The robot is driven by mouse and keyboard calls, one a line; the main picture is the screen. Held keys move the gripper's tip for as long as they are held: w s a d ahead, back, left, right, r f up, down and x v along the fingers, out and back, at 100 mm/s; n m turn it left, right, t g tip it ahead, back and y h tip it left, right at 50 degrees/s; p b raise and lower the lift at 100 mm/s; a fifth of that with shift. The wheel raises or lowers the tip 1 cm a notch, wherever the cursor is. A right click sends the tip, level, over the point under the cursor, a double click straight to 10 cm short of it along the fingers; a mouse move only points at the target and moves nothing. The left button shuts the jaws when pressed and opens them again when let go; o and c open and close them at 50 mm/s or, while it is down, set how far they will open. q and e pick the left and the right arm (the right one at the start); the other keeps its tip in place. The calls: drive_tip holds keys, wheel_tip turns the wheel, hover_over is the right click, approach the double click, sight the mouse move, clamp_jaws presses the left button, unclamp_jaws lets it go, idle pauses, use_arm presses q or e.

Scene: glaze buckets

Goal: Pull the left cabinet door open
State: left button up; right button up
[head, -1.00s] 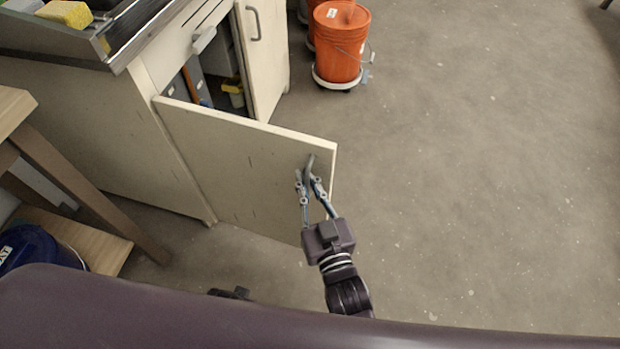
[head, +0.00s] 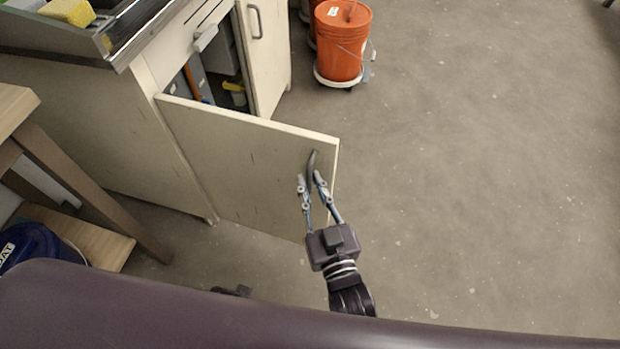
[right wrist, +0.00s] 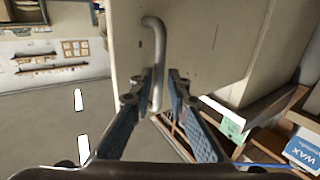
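The left cabinet door (head: 245,165) stands swung wide open, far out from the cabinet front (head: 173,58). Its curved grey handle (head: 312,160) is near the free edge. My right gripper (head: 310,178) has its fingers close together on either side of the handle. In the right wrist view, the handle (right wrist: 158,45) runs upright between the two fingertips (right wrist: 160,82), against the pale door face (right wrist: 205,45). The fingers look shut on it, partly hiding its lower part. My left gripper is not in view.
The cabinet's interior (head: 215,85) holds several items. The other door (head: 268,60) also stands out from the front. An orange bucket (head: 340,45) on a white dolly is beyond it. A wooden table (head: 75,185) is at left. The floor (head: 470,170) to the right is clear.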

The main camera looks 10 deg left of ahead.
drive_tip(key=v, duration=1)
drive_tip(key=shift+s+d, duration=0.25)
